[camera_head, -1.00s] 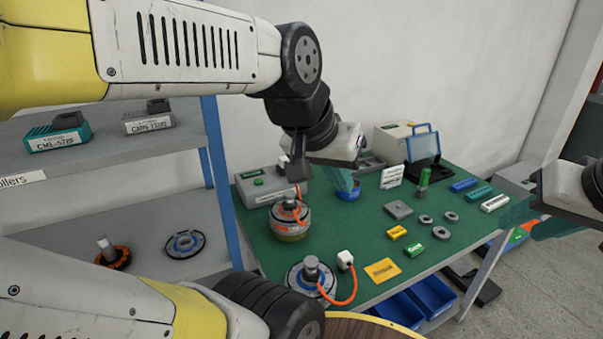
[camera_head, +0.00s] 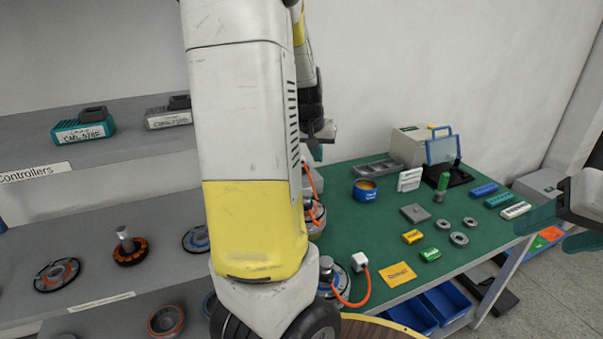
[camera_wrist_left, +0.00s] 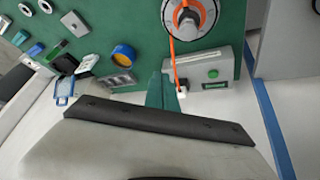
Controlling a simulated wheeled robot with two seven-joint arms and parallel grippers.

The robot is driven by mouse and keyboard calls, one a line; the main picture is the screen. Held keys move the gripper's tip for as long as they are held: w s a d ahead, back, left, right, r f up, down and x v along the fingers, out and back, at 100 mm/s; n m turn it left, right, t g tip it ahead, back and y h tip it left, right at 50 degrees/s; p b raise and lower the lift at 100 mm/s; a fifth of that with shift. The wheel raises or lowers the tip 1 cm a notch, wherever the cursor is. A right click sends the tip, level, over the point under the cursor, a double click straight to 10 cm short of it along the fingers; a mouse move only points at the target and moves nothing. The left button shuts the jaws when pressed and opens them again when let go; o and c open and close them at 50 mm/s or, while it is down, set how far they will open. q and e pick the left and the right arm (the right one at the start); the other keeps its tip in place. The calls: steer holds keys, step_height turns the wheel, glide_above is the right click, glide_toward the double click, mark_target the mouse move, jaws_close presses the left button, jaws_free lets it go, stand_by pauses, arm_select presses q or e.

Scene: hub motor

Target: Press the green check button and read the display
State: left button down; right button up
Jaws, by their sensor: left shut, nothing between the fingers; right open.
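I cannot read any display. In the head view my left arm hides most of this box. My left gripper (camera_head: 317,153) is shut and empty above the back left of the bench. In the wrist view its teal fingers (camera_wrist_left: 160,92) appear left of the button, apart from it in the picture. A white plug (camera_wrist_left: 182,93) on an orange cable is beside the fingers. My right gripper (camera_head: 560,228) is open at the right edge.
A hub motor (camera_wrist_left: 190,16) with the orange cable stands by the tester. The green bench (camera_head: 345,240) also carries a blue cup (camera_head: 365,191), a grey tray (camera_head: 378,169) and small blocks. Shelves with controllers (camera_head: 83,130) stand at left.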

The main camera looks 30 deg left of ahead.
arm_select(q)
steer(key=w+a+f+y, duration=0.3)
steer(key=a, duration=0.7)
steer(key=w+a+f+y, duration=0.3)
steer(key=w+a, duration=0.1)
steer(key=a, duration=0.5)
steer(key=shift+w+a+m+g+y, duration=0.3)
steer(key=shift+a+m+g+y, duration=0.1)
steer(key=shift+f, duration=4.35)
steer(key=shift+f, duration=0.1)
steer(key=shift+f, duration=0.35)
